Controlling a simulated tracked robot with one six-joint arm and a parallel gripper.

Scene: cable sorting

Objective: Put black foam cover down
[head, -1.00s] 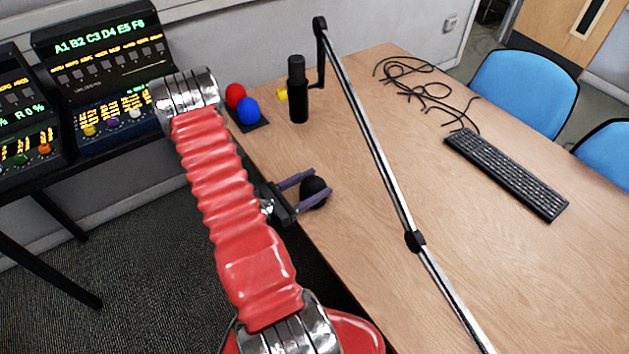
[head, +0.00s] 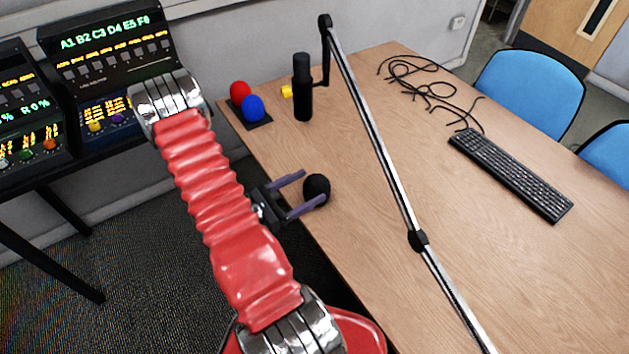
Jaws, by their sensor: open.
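The black foam cover (head: 317,187) is a small round black piece at the left edge area of the wooden table. The purple-grey fingers of my gripper are open and spread apart. One finger is on the far side, and the nearer one overlaps the cover's lower edge in the picture. I cannot tell whether that finger touches it.
A black base (head: 258,122) holds a red foam ball (head: 240,92) and a blue one (head: 253,108). A black microphone (head: 303,90) hangs from a boom arm (head: 375,150) crossing the table. A keyboard (head: 510,173) and tangled cables (head: 425,85) lie right. The table centre is clear.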

